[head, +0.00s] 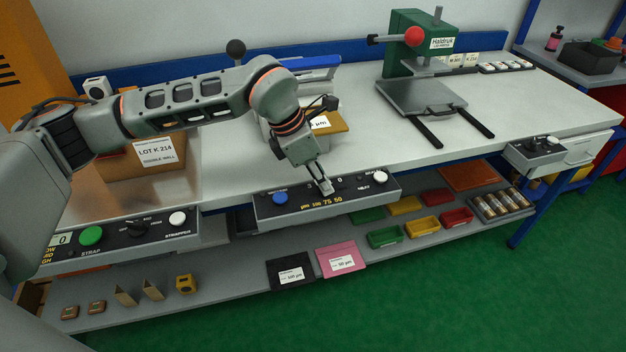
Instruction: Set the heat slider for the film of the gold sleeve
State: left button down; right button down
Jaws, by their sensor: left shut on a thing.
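The laminator control panel (262,210) runs along the bench's front edge, with a blue button (280,198), a white button (381,177) and a film scale reading "µm 100 75 50". My left gripper (326,188) reaches down to the middle of this panel. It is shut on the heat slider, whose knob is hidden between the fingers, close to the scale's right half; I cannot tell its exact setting. The gold sleeve (338,125) lies behind my wrist. Its white label ends in "µm", but the number is hidden by my arm. My right gripper is not in view.
On the shelf below lie a black sleeve (289,273) marked "100 µm" and a pink sleeve (340,259) apparently marked "50 µm". A strapper panel (118,238) is at the left. A green press (408,55) stands at the back.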

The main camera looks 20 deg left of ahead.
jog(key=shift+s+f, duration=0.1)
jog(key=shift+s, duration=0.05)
pick_arm(q)
jog(key=c, duration=1.9)
grip_release()
jog(key=shift+a+r, duration=0.1)
jog(key=shift+s+a+r, duration=0.1)
jog(key=shift+r, duration=0.25)
jog(key=v, duration=1.1)
jog(key=shift+s, duration=0.15)
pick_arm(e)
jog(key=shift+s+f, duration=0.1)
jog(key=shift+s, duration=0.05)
pick_arm(q)
jog(key=shift+s, duration=0.1)
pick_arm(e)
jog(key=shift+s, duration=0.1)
